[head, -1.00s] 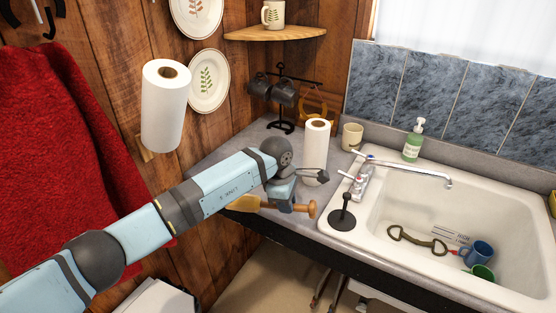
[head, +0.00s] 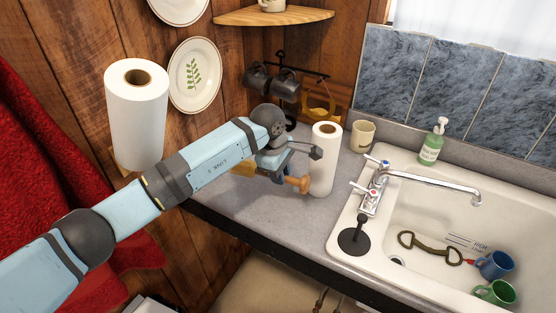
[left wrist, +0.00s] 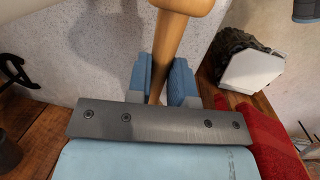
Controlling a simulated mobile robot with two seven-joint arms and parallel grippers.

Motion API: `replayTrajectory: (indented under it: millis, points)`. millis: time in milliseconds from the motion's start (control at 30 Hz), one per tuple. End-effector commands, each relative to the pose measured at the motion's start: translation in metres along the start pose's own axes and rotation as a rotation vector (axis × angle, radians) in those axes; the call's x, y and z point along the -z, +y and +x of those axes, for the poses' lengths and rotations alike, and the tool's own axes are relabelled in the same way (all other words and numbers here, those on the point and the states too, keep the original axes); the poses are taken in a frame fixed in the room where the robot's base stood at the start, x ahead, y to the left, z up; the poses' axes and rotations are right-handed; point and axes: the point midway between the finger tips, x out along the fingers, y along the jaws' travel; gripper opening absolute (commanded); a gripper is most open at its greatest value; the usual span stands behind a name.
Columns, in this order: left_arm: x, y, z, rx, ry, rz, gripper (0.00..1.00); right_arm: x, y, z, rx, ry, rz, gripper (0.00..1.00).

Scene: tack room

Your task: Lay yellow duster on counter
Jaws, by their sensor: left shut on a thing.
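My left gripper (head: 284,168) is over the back left part of the grey counter (head: 245,208). It is shut on the wooden handle of the yellow duster (head: 243,170), which lies roughly level across the jaws. In the left wrist view the wooden handle (left wrist: 169,45) runs between the two blue fingers. I cannot tell whether the duster touches the counter. My right gripper is not in view.
The standing paper roll (head: 324,160) and a mug rack (head: 283,82) are near the gripper. A beige cup (head: 362,136), soap bottle (head: 432,145) and the sink (head: 340,245) with a black plunger (head: 355,236) lie to the right. The counter's front left is bare.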

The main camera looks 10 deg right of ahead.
Motion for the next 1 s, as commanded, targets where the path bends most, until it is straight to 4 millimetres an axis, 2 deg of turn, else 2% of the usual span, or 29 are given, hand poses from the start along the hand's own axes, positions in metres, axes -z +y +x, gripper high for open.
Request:
replayTrajectory:
  millis: [267,433,833,1000]
  points:
    - [0.001,-0.001,0.009,0.000,-0.001,0.000,0.00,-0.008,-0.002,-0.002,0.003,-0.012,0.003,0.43]
    - [0.002,-0.004,0.023,0.003,-0.002,-0.001,0.00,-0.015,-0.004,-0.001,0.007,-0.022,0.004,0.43]
    - [0.007,-0.009,0.062,0.001,-0.002,-0.001,0.00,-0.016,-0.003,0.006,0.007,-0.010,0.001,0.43]
    - [0.009,-0.010,0.073,-0.001,0.001,0.000,0.00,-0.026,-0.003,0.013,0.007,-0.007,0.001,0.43]
